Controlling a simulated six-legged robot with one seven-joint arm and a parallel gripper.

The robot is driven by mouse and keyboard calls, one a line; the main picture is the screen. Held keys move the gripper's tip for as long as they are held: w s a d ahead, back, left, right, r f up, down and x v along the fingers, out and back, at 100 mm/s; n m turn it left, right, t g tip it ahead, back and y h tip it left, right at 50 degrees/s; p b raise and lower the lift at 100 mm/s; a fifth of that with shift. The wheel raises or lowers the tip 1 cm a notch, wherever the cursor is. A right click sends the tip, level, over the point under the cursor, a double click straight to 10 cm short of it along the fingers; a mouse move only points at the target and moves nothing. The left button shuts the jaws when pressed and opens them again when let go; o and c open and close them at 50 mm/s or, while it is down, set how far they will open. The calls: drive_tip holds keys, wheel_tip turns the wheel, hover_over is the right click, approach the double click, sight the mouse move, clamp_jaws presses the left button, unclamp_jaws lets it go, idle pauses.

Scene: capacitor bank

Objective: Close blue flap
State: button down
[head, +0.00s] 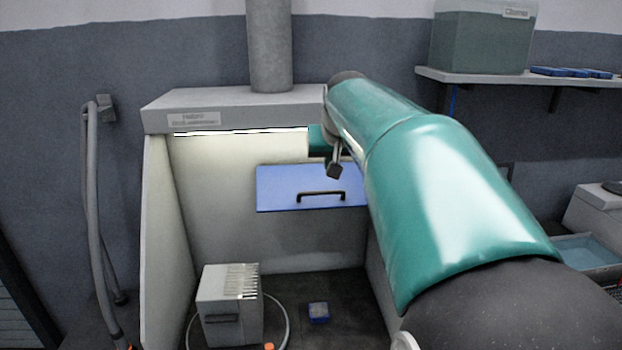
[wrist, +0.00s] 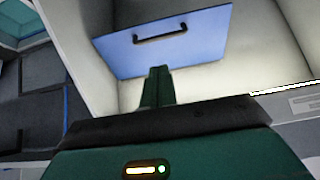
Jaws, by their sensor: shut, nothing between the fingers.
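The blue flap (head: 278,182) is a flat panel with a dark bar handle (head: 321,194), in front of the pale back wall of a hooded booth. My arm hides its right end in the head view. The flap (wrist: 190,48) and handle (wrist: 160,33) also show in the wrist view, which looks turned over. My gripper (wrist: 158,72) is shut and empty there, its fingertips overlapping the flap's edge away from the handle. I cannot tell whether they touch it. In the head view my arm mostly hides the gripper. How far the flap is open is unclear.
The booth's hood (head: 225,108) with a lit strip (head: 240,132) is above, and its side wall (head: 165,235) is at left. A grey box (head: 228,300) and a small blue block (head: 318,312) are on the booth floor. A shelf (head: 485,77) is at right.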

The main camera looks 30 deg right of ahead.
hover_over(322, 206)
drive_tip(key=s+a, duration=0.1)
drive_tip(key=s, duration=0.1)
wheel_tip(322, 206, down, 11)
drive_tip(key=shift+f, duration=0.1)
drive_tip(key=shift+f+t+h, duration=0.4)
drive_tip(key=shift+f+t, duration=0.5)
drive_tip(key=shift+f, duration=0.4)
drive_tip(key=shift+w+d+f+t+h, duration=0.1)
drive_tip(key=shift+w+f+t+h, duration=0.15)
drive_tip(key=shift+f+t, duration=0.3)
drive_tip(key=shift+w+d+f+t+h, duration=0.1)
drive_tip(key=shift+f+t+h, duration=0.15)
drive_tip(key=shift+f, duration=0.45)
drive_tip(key=shift+w+d+f+t+h, duration=0.1)
drive_tip(key=shift+w+f+t+h, duration=0.1)
drive_tip(key=shift+f+t, duration=0.4)
drive_tip(key=shift+w+d+f, duration=0.1)
drive_tip(key=shift+w+f, duration=0.1)
drive_tip(key=shift+f, duration=0.3)
drive_tip(key=shift+w+d+f, duration=0.1)
drive_tip(key=shift+w+f, duration=0.1)
drive_tip(key=shift+f, duration=0.25)
drive_tip(key=w+d+f+t, duration=0.1)
drive_tip(key=w+d+f, duration=0.1)
drive_tip(key=w+f, duration=0.3)
drive_tip(key=shift+w+d+f+h, duration=0.3)
drive_tip(key=shift+w+d+f, duration=0.05)
drive_tip(key=shift+f, duration=0.15)
